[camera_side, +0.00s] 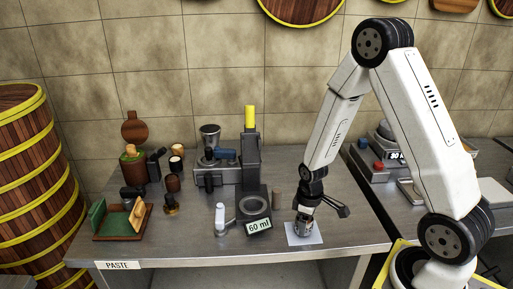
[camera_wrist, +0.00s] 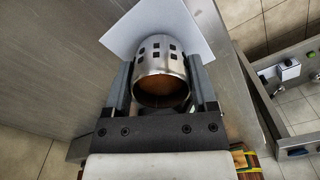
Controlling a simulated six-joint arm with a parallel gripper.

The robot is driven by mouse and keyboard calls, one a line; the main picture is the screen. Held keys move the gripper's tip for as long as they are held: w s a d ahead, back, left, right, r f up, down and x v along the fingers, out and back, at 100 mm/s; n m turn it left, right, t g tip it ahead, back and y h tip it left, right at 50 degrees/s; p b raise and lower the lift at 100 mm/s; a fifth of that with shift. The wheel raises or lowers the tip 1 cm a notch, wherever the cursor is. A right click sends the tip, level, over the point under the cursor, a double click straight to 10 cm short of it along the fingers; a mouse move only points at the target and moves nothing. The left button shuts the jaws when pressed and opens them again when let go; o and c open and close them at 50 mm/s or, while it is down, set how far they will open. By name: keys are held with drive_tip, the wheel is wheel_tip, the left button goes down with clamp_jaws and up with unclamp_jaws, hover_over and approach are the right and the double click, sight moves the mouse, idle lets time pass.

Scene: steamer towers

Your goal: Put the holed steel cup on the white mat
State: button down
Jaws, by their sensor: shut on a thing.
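The holed steel cup (camera_wrist: 162,55) is a shiny cylinder with square holes near one end; its open mouth shows a brown inside in the wrist view. My gripper (camera_wrist: 162,85) is shut on it, one finger on each side. In the side view my gripper (camera_side: 304,221) points down with the cup (camera_side: 304,228) over the white mat (camera_side: 291,238). The white mat also shows behind the cup in the wrist view (camera_wrist: 120,38). The cup looks at or very near the mat; I cannot tell whether it touches.
Left of the mat stand a small upright brown cylinder (camera_side: 276,198), a dark device with a "60 ml" label (camera_side: 259,225) and a white-handled tool (camera_side: 220,218). A grinder (camera_side: 210,160) is behind. A green-and-wood tray (camera_side: 118,223) sits far left. The table's front edge is close to the mat.

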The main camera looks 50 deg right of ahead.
drive_tip(key=shift+f, duration=0.35)
unclamp_jaws()
drive_tip(key=shift+r, duration=0.1)
idle(0.4)
drive_tip(key=shift+r, duration=3.8)
